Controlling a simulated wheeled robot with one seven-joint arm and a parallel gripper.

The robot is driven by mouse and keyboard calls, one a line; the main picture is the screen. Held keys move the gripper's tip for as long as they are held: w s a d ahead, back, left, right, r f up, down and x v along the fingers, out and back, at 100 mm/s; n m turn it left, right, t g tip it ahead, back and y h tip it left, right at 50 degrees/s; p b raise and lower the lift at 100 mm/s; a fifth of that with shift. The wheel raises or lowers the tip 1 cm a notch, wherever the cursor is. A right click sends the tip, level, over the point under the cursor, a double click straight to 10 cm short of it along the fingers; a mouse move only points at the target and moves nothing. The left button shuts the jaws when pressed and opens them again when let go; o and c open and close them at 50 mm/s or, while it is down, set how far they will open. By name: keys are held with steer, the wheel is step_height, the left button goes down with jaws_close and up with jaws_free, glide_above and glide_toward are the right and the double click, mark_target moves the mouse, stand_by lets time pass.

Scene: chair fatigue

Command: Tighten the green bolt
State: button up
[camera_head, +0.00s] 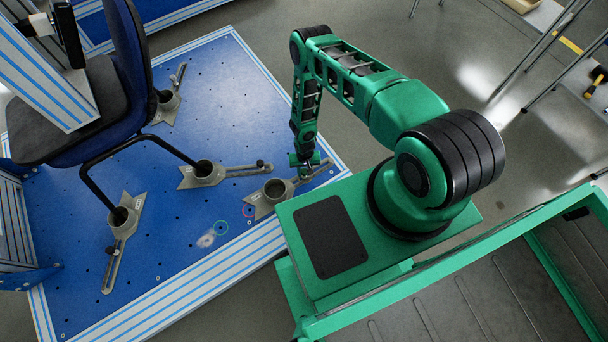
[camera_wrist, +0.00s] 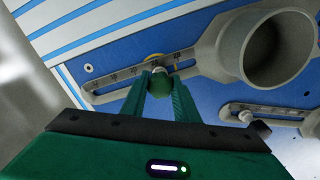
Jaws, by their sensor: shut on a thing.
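The green bolt (camera_wrist: 160,84) shows in the wrist view, between my two green fingers, at the slotted arm of a grey clamp (camera_wrist: 207,48). My gripper (camera_wrist: 160,78) is shut on the bolt, with the fingers on either side of it. The fingers and bolt hide part of the slot scale behind. In the head view my gripper (camera_head: 305,166) reaches down to the slotted arm of the nearest grey clamp (camera_head: 262,199) at the blue platform's right edge. The bolt itself is too small and covered to make out there.
The blue platform (camera_head: 190,262) has small holes and several other grey clamps around a dark chair's (camera_head: 100,82) legs. A striped frame post stands at left. Metal legs stand at upper right.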

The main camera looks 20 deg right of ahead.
steer(key=shift+m, duration=1.3)
steer(key=m, duration=0.4)
steer(key=o, duration=1.1)
steer(key=shift+c, duration=0.2)
steer(key=n, duration=0.3)
steer(key=shift+n, duration=0.4)
